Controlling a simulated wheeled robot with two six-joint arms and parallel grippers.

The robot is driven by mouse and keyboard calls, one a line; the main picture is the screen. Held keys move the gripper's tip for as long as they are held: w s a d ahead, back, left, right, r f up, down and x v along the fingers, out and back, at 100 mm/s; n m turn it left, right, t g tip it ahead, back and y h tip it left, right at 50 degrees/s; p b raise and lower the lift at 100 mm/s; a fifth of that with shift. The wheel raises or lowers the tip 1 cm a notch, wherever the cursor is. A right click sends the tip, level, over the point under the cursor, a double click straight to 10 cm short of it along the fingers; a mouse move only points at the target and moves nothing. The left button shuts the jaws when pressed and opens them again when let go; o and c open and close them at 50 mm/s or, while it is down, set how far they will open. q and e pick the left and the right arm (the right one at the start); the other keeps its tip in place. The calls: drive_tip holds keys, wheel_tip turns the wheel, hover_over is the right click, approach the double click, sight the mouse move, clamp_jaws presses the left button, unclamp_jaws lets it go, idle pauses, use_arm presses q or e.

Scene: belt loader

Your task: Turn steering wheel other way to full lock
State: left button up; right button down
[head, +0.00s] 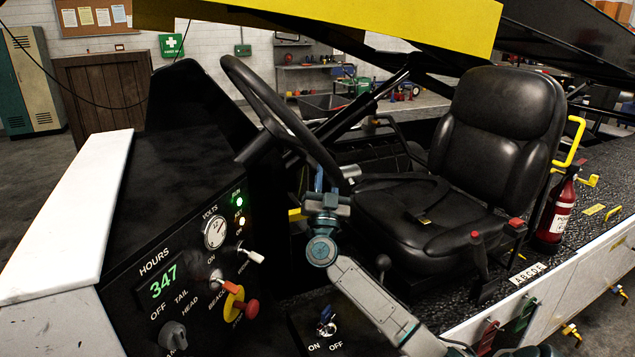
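The black steering wheel (287,117) is seen almost edge-on, left of the seat, its rim sloping down to the right. My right gripper (326,181) is at the lower right end of the rim, its arm coming in from the bottom right. Its fingers reach up to the rim and seem to touch it. The rim and the small size hide whether they are closed around it. My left gripper is not in view. The wheel's hub and spokes are mostly hidden behind the rim.
The dashboard panel (190,275) with knobs, switches and a red button (251,308) is left of my arm. A key switch panel (322,328) is below. The black seat (430,215) and a fire extinguisher (556,210) are to the right. A yellow beam (390,22) crosses above.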

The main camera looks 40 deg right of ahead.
drive_tip(key=c, duration=1.6)
unclamp_jaws()
drive_tip(key=o, duration=0.3)
drive_tip(key=shift+w, duration=0.1)
drive_tip(key=shift+o, duration=0.5)
drive_tip(key=shift+w+d+f, duration=0.1)
drive_tip(key=shift+w, duration=0.1)
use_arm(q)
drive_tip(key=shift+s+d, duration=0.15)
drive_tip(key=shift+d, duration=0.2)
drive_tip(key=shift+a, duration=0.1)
use_arm(e)
drive_tip(key=shift+s, duration=0.15)
drive_tip(key=shift+s+a+f, duration=0.15)
drive_tip(key=shift+a+f, duration=0.1)
drive_tip(key=shift+f, duration=0.05)
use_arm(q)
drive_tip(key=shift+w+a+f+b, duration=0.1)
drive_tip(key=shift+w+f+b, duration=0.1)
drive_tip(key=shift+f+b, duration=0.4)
use_arm(e)
drive_tip(key=s+a, duration=0.8)
drive_tip(key=a, duration=0.1)
drive_tip(key=shift+s, duration=0.2)
drive_tip(key=shift+f, duration=0.15)
